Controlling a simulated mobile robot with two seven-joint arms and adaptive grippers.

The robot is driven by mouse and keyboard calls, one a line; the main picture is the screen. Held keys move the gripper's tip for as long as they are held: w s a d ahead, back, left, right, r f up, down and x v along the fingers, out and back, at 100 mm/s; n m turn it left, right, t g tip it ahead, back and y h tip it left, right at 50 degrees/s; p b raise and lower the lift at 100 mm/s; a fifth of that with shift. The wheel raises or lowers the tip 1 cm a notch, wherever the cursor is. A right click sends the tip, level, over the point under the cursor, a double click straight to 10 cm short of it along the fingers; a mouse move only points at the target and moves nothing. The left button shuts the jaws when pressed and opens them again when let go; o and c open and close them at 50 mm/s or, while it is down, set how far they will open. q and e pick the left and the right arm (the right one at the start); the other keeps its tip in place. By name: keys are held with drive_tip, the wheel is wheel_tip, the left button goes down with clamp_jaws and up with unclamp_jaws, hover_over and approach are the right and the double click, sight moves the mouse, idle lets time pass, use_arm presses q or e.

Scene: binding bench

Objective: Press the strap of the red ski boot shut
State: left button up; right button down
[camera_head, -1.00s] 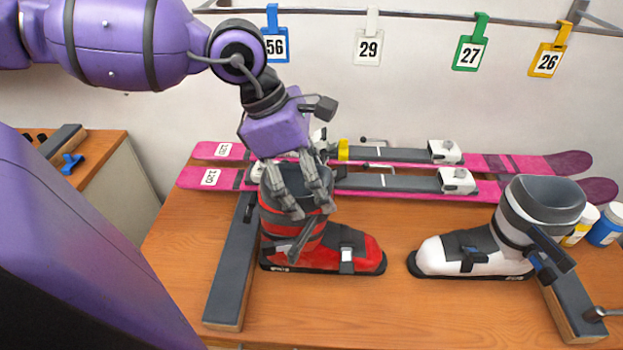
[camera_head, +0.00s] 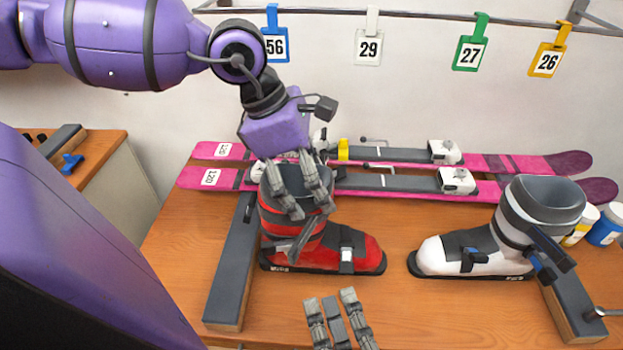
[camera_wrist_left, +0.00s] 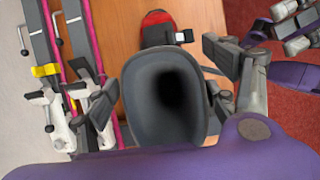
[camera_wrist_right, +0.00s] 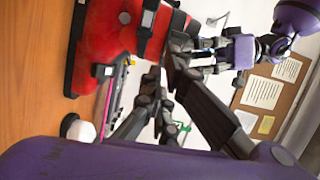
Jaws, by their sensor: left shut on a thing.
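The red ski boot (camera_head: 355,255) stands upright on the bench, toe to the right. Its grey cuff opening (camera_wrist_left: 165,95) fills the middle of the left wrist view. My left gripper (camera_head: 310,208) is closed around the upper boot, a finger on either side of the cuff. A dark strap (camera_head: 305,240) angles out from the boot's near side, partly hidden by the left fingers. My right gripper (camera_head: 332,300) is in front of the boot, apart from it in the head view. The boot's red shell (camera_wrist_right: 105,40) shows in the right wrist view.
A white boot (camera_head: 455,255) stands to the right. Pink skis (camera_head: 515,165) with bindings lie behind both boots. A dark-topped block (camera_head: 232,265) lies left of the red boot. Bottles (camera_head: 606,226) stand at the right edge. The bench between the boots is clear.

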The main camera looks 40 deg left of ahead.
sight(296, 260)
drive_tip(key=shift+y, duration=0.4)
drive_tip(key=x, duration=0.2)
drive_tip(key=r+x, duration=0.1)
drive_tip(key=x, duration=0.2)
drive_tip(key=s+x, duration=0.1)
drive_tip(key=x, duration=0.2)
drive_tip(key=shift+a+r, duration=0.3)
drive_tip(key=shift+a, duration=0.2)
use_arm(q)
drive_tip(key=shift+f, duration=0.1)
drive_tip(key=shift+s, duration=0.1)
use_arm(e)
drive_tip(key=shift+a, duration=0.1)
idle(0.4)
drive_tip(key=shift+a, duration=1.4)
